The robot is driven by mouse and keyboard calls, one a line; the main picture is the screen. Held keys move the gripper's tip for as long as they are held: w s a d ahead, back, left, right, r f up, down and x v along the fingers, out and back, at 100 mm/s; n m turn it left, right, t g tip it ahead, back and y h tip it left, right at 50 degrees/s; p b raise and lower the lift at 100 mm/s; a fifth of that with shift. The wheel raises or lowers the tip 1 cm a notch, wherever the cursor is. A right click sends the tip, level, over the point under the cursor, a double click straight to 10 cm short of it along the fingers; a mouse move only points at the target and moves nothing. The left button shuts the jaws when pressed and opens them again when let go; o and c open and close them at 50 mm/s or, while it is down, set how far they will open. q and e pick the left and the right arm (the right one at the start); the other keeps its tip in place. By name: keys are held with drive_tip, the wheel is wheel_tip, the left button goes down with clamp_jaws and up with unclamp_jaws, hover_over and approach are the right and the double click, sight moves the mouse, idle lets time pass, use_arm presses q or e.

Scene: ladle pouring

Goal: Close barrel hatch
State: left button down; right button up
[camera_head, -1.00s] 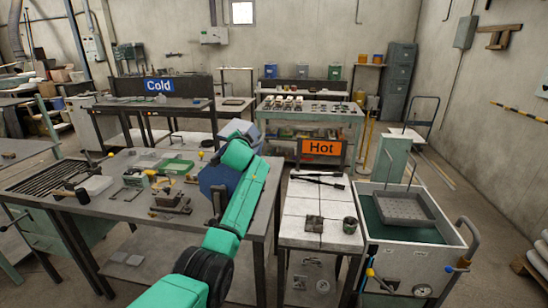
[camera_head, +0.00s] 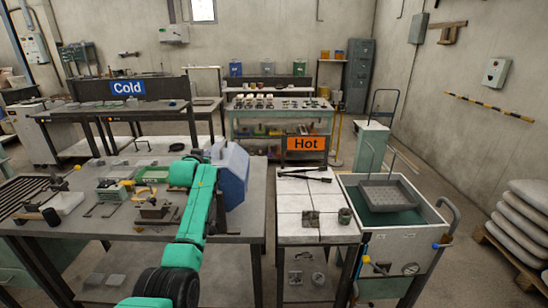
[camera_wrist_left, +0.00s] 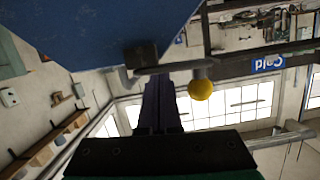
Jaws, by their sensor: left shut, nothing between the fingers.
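The barrel (camera_head: 232,163), a blue and light grey drum-like body, stands on the near left table, just right of my green left arm. The arm covers part of it, so I cannot tell from the head view whether the hatch is fully shut. In the left wrist view a large blue surface (camera_wrist_left: 95,30) fills the upper left, with a metal handle ending in a yellow ball knob (camera_wrist_left: 200,89) below it. My left gripper (camera_wrist_left: 160,90) is shut and empty, its dark fingers close to the handle; contact is unclear. My right gripper is not in view.
The near table (camera_head: 95,240) holds several small tools and blocks left of my arm. A white-tiled table (camera_head: 290,228) with tongs stands to the right, beside a cart (camera_head: 400,245) with a grey tray. Stacked sacks (camera_head: 522,220) lie at far right.

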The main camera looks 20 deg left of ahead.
use_arm(q)
drive_tip(key=shift+s+a+f+n, duration=0.15)
drive_tip(key=shift+a+f+n, duration=0.25)
drive_tip(key=shift+f, duration=0.25)
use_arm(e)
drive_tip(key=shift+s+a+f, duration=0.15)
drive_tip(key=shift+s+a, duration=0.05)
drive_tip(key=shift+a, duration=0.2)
use_arm(q)
drive_tip(key=shift+d, duration=0.1)
